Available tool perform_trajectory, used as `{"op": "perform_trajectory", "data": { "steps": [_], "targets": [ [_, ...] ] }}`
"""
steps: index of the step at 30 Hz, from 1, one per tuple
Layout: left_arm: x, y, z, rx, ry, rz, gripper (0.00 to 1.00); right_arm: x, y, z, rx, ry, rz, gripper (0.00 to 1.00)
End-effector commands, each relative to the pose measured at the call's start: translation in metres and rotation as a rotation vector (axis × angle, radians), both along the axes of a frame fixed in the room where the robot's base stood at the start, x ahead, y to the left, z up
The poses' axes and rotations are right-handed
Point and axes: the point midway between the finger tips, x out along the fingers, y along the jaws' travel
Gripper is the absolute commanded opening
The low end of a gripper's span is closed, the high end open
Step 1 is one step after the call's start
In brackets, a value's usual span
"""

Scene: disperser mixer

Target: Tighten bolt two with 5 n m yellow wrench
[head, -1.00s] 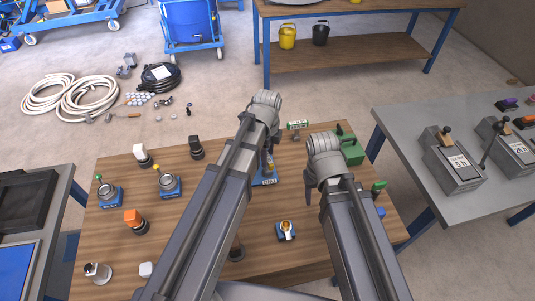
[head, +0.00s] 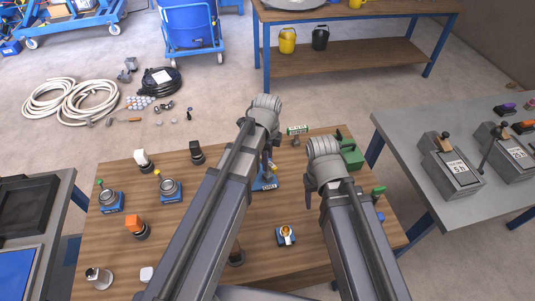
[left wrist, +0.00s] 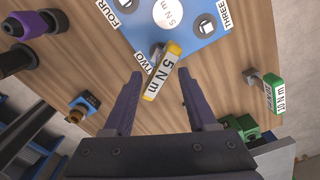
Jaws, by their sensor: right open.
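The yellow wrench (left wrist: 162,70), marked 5 N m, stands at the label TWO (left wrist: 140,67) on the blue plate (left wrist: 208,42) in the left wrist view. Its lower end seems to be at bolt two; the exact fit is hidden. My left gripper (left wrist: 160,80) has its fingers apart on either side of the wrench handle, with gaps visible. In the head view the left gripper (head: 267,160) is over the blue plate (head: 264,184), which my arm partly covers. My right gripper (head: 309,198) is open and empty, right of the plate.
Several knobs and buttons, including an orange one (head: 134,224), stand on the wooden table (head: 185,245). A green box (head: 350,155) is at the back right. A grey side table (head: 420,110) stands further right.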

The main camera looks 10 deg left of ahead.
Motion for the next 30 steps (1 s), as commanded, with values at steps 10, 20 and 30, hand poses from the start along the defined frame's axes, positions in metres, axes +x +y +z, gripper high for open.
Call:
{"op": "perform_trajectory", "data": {
  "steps": [10, 20, 30],
  "targets": [
    [0.000, 0.000, 0.023, 0.000, -0.002, -0.522, 0.57, 0.000, 0.000, 0.023, 0.000, 0.000, 0.000, 0.57],
    [0.000, 0.000, 0.020, 0.000, -0.002, -0.572, 0.57, 0.000, 0.000, 0.020, 0.000, 0.000, 0.000, 0.57],
    [0.000, 0.000, -0.010, 0.000, -0.002, -0.570, 0.57, 0.000, 0.000, -0.010, 0.000, 0.000, 0.000, 0.57]
  ]
}}
